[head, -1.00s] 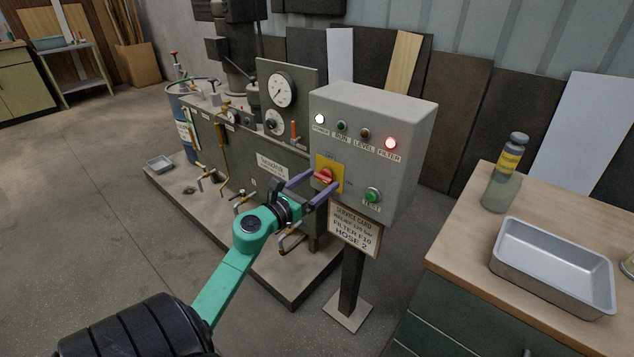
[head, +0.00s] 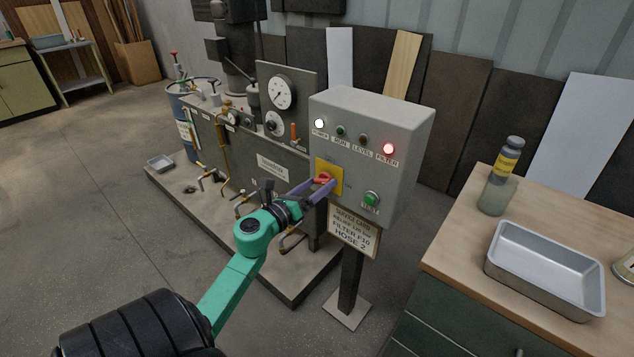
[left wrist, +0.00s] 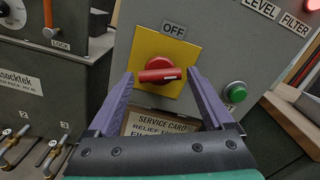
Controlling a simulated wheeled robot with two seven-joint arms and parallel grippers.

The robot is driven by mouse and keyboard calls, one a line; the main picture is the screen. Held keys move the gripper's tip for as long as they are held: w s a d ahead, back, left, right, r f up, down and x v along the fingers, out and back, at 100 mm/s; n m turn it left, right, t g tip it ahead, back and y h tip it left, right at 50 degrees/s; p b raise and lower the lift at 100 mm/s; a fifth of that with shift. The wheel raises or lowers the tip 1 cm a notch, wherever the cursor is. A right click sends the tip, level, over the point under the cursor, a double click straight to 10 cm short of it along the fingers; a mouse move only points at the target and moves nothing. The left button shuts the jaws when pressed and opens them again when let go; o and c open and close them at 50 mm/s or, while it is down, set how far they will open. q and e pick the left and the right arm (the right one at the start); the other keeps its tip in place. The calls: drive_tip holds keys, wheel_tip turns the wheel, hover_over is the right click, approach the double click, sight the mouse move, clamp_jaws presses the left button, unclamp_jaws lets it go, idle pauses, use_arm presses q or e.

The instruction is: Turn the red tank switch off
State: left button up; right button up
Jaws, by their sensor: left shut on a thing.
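The red tank switch (head: 324,179) sits on a yellow plate (head: 336,178) on the front of the grey control box (head: 375,125). In the left wrist view its red handle (left wrist: 160,75) lies about level, with a white mark at its right end. The "OFF" label (left wrist: 174,30) is above it. My left gripper (head: 320,184) is at the switch, shut on the handle with one purple finger at each end. In the left wrist view the gripper (left wrist: 161,77) frames the handle from below. My right gripper is in neither view.
A green button (head: 371,199) is right of the switch, close to the right finger. The white and red lamps on the box are lit. A service card (head: 353,231) hangs below. A bench (head: 463,240) with a bottle (head: 499,180) and metal tray (head: 545,290) stands at right.

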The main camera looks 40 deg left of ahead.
use_arm(q)
drive_tip(key=n+p, duration=0.3)
drive_tip(key=n, duration=0.3)
drive_tip(key=shift+r, duration=0.15)
drive_tip(key=n+p, duration=0.2)
drive_tip(key=n, duration=0.2)
drive_tip(key=shift+n+p, duration=1)
drive_tip(key=shift+n, duration=0.5)
drive_tip(key=shift+f, duration=0.2)
drive_tip(key=o, duration=1.1)
drive_tip(key=s, duration=1.4)
drive_tip(key=shift+s+d+b, duration=0.1)
drive_tip(key=shift+s+b, duration=0.25)
drive_tip(key=shift+b, duration=0.05)
